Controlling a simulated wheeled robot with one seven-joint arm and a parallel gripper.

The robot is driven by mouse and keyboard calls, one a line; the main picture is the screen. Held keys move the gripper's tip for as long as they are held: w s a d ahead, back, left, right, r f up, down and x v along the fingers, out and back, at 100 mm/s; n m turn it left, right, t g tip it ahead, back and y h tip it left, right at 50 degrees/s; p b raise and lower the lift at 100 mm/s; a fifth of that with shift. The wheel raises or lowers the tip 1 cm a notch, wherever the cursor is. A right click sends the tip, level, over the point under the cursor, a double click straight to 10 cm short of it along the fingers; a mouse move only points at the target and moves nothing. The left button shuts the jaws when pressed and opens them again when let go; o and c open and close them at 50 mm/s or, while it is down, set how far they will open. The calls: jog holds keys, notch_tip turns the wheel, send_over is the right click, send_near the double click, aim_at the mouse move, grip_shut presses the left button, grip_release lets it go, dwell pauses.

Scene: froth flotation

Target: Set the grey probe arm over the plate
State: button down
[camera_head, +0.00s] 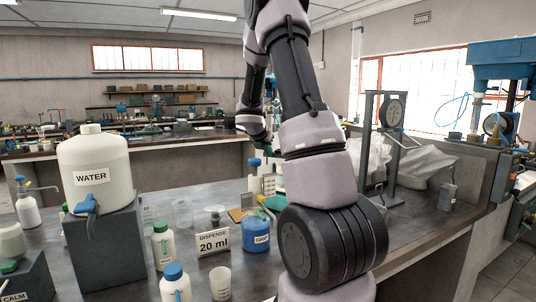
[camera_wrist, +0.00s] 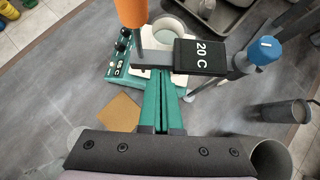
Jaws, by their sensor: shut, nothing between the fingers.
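In the wrist view my gripper (camera_wrist: 165,76) is shut and empty, its green fingers reaching toward the grey probe arm (camera_wrist: 150,68). The dark arm carries a black "20 C" block (camera_wrist: 200,57) and an orange-topped probe (camera_wrist: 131,12) with a thin metal rod. A post with a blue knob (camera_wrist: 264,50) stands to its right. Below is a teal heater unit (camera_wrist: 118,62) with knobs and a white plate (camera_wrist: 147,89), with a round pale vessel (camera_wrist: 176,33) at its far side. The fingertips overlap the probe arm in the picture; I cannot tell whether they touch.
A tan square (camera_wrist: 119,113) lies left of the fingers. A grey cup (camera_wrist: 285,112) is at the right. The head view shows a water container (camera_head: 95,165) on a grey block (camera_head: 106,245), a "20 ml" sign (camera_head: 213,246), bottles, and a gauge stand (camera_head: 370,130) on the bench.

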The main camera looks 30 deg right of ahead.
jog(key=shift+w, duration=0.1)
jog(key=w+d+m+g+h, duration=0.1)
jog(key=w+d+m+g, duration=0.4)
jog(key=d+m, duration=0.2)
jog(key=shift+d+m+g+h, duration=0.2)
jog(key=shift+m+g+h, duration=0.2)
dwell(0.5)
dwell(0.4)
jog(key=v, duration=1)
jog(key=shift+a+r, duration=0.25)
jog(key=shift+r, duration=0.05)
jog(key=shift+s, duration=0.1)
